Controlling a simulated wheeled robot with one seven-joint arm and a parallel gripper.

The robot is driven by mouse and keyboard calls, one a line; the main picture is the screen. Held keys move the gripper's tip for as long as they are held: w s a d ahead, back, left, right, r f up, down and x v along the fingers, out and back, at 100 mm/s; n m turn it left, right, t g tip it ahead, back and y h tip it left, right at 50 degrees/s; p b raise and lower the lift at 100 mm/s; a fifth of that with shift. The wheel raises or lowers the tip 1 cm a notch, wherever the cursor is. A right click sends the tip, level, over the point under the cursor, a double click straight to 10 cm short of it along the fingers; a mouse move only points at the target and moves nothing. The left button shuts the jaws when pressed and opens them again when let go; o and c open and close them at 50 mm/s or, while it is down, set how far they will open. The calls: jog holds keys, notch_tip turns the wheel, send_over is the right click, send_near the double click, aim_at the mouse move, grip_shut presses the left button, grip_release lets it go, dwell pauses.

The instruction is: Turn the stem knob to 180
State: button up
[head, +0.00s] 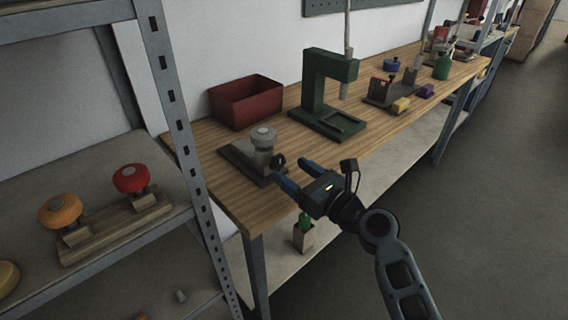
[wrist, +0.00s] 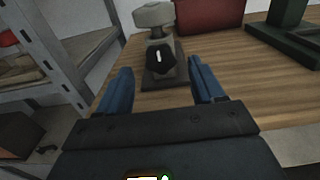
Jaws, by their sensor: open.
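A grey fixture (head: 262,145) with a round pale cap on top stands on a dark base plate (head: 237,160) at the near end of the wooden bench. A small black knob (head: 278,160) sits on its front side. In the wrist view the black knob (wrist: 161,60) faces me, with a short white mark standing close to upright. The pale cap (wrist: 154,15) is above it. My gripper (head: 290,174) has blue fingers and is open and empty. Its fingers point at the fixture, with the knob between them in the wrist view and apart from both.
A red bin (head: 246,101) and a green press (head: 318,100) stand behind the fixture on the bench. A metal shelf at left holds an orange knob (head: 60,211) and a red knob (head: 131,178). Bare wood lies in front of the fixture.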

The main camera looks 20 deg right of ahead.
aim_at(280, 163)
jog(key=shift+x, duration=2.1)
jog(key=c, duration=1)
